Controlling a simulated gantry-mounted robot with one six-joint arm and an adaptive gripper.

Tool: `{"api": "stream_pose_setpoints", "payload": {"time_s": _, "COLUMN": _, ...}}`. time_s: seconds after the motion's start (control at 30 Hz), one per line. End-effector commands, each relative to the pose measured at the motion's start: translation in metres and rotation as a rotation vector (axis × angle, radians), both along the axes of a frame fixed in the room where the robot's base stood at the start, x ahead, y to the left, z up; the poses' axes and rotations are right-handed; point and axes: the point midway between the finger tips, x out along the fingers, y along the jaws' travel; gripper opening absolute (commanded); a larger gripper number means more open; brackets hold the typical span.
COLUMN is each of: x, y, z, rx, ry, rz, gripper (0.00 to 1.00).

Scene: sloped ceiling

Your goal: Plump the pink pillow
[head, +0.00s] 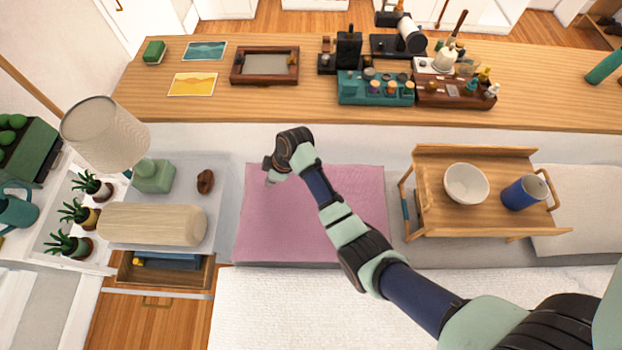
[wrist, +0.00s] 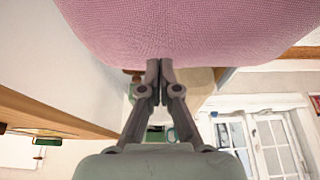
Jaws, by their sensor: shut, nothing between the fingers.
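The pink pillow (head: 300,225) lies on the bed against the grey headboard in the head view, left of the wooden tray. My gripper (head: 272,179) is at its upper left corner, with my arm reaching across the pillow from the lower right. In the wrist view the pink fabric (wrist: 200,30) fills the top of the picture. The two fingers of my gripper (wrist: 160,64) are shut together with nothing between them. Their tips are at the fabric's edge. I cannot tell whether they touch it.
A wooden bed tray (head: 480,216) with a white bowl (head: 466,184) and a blue mug (head: 524,193) stands to the right. A lamp (head: 105,133) and small potted plants are at the left. A wooden shelf (head: 218,96) with several items runs behind. The white bedspread (head: 260,310) in front is clear.

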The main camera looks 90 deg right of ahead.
Motion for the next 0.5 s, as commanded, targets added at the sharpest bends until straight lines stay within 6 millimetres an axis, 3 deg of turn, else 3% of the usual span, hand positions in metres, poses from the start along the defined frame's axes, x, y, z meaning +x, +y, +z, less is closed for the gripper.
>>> {"api": "stream_pose_setpoints", "payload": {"time_s": 0.5, "x": 0.0, "y": 0.0, "z": -0.016, "rx": 0.001, "ry": 0.001, "rz": 0.0, "gripper": 0.0}}
